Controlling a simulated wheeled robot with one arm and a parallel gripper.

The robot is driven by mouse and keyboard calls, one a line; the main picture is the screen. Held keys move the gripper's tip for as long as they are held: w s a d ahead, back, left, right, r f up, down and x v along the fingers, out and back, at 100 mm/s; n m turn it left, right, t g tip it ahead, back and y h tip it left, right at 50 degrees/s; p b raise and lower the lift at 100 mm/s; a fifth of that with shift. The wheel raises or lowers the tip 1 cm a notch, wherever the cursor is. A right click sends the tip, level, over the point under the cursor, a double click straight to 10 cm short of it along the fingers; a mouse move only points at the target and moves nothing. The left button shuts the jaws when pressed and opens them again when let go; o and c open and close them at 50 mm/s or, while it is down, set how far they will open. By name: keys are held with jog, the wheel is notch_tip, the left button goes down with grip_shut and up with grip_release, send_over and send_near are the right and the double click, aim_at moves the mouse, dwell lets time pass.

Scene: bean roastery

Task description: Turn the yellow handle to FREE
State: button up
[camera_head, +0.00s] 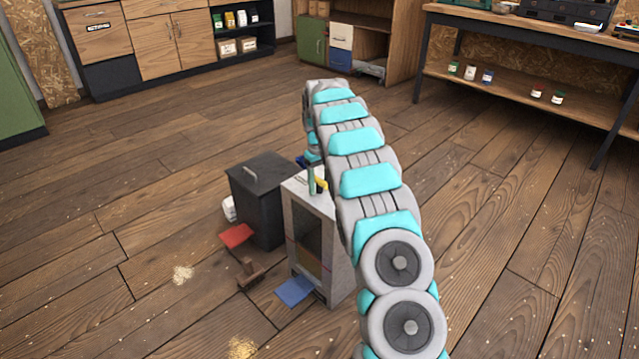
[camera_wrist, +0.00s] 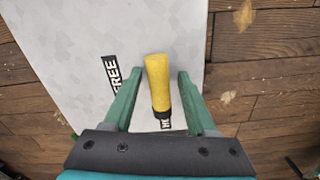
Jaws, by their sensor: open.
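The yellow handle (camera_wrist: 157,82) lies on a pale grey top panel (camera_wrist: 60,50) in the wrist view. A black label reading FREE (camera_wrist: 112,76) is to its left. A second label (camera_wrist: 166,124), mostly hidden, shows by the handle's dark base. My gripper (camera_wrist: 160,73) is open, with one green finger on each side of the handle and a visible gap to both. In the head view the handle (camera_head: 321,184) shows as a small yellow patch beside a green finger, on top of the grey cabinet (camera_head: 298,222). My arm hides part of it.
A dark lidded bin (camera_head: 258,205) stands left of the cabinet. A red sheet (camera_head: 236,235), a brown wooden piece (camera_head: 250,274) and a blue sheet (camera_head: 295,291) lie in front on the wooden floor. A workbench (camera_head: 540,85) is at the back right. The floor at left is mostly clear.

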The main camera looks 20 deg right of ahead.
grip_shut()
dwell(0.4)
